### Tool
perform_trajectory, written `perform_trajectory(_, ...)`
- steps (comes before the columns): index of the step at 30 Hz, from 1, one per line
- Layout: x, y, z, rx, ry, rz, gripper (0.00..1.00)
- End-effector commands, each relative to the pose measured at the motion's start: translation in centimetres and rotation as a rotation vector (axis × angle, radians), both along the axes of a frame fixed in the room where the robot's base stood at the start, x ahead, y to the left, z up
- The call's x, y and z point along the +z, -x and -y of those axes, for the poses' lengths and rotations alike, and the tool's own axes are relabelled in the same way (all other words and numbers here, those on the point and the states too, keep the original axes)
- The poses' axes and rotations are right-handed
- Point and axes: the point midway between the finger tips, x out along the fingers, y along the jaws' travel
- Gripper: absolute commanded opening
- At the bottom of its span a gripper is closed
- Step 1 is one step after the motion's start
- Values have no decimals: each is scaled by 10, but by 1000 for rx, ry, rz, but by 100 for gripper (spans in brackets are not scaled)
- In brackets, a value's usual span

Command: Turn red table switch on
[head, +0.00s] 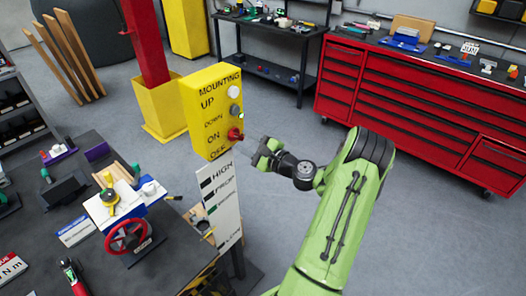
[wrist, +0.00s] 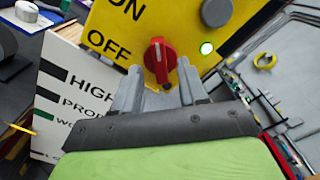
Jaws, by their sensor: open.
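The red rotary switch (head: 236,134) sits on the side of a yellow control box (head: 208,115), by the words ON and OFF. In the wrist view the red switch (wrist: 160,58) shows its handle roughly upright in the picture, with a pale mark on it. My gripper (head: 266,150) is just right of and slightly below the switch in the head view. In the wrist view my gripper (wrist: 159,68) is open, with one finger on each side of the switch's lower part. I cannot tell whether either finger touches it.
A white label board (head: 217,206) stands below the box. A dark workbench (head: 165,262) with a red handwheel (head: 128,237) is at left. A red tool cabinet (head: 420,100) stands behind; floor between is clear.

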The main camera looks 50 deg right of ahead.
Motion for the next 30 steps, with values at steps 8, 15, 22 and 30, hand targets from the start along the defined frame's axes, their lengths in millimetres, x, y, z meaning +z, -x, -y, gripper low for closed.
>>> perform_trajectory(8,-4,81,4,-9,-2,-2,43)
perform_trajectory(15,-3,130,5,-5,-1,0,43)
perform_trajectory(22,-1,138,4,-1,-1,-1,43)
perform_trajectory(30,-1,137,4,-1,-1,-1,43)
